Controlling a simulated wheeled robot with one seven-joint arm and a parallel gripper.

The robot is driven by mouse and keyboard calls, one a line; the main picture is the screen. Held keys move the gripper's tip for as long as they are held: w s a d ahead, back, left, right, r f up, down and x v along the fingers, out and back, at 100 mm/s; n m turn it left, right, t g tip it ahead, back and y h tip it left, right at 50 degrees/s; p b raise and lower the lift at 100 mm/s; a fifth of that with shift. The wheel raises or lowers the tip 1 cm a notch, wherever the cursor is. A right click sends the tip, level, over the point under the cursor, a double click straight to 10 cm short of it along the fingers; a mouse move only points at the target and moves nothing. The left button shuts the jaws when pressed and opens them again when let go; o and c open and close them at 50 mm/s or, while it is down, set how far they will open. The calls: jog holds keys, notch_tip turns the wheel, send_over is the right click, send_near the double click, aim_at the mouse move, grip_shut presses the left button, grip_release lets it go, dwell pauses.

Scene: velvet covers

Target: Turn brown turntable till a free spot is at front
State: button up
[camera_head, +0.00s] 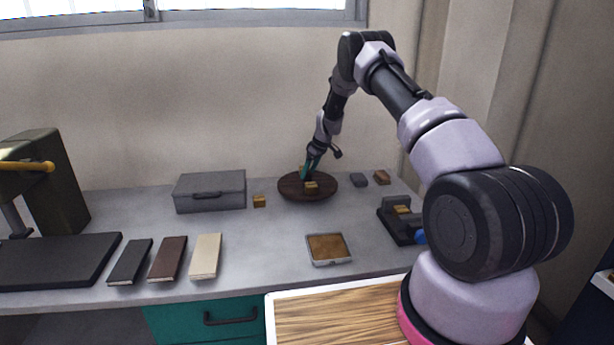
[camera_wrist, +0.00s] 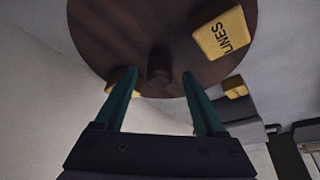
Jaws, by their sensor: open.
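The brown turntable (camera_head: 288,186) is a round dark wooden disc on the back part of the counter. A yellow-brown block (camera_head: 311,187) sits on its front part, and a second block (camera_head: 303,168) shows partly at its back. In the wrist view a block lettered "LINES" (camera_wrist: 222,32) lies on the disc (camera_wrist: 110,35), and another block (camera_wrist: 117,78) is partly hidden behind a finger. A dark knob (camera_wrist: 159,62) stands between the fingertips. My gripper (camera_wrist: 160,73) is open, with green fingers over the disc; it also shows in the head view (camera_head: 307,170). Contact cannot be told.
A loose yellow block (camera_head: 259,201) lies left of the turntable, beside a grey case (camera_head: 210,190). A shallow tray (camera_head: 328,249) stands in front. A dark holder (camera_head: 397,222) and two small blocks are at right. Three flat books lie front left.

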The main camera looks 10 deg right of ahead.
jog(key=shift+x, duration=1.15)
grip_shut()
dwell(0.6)
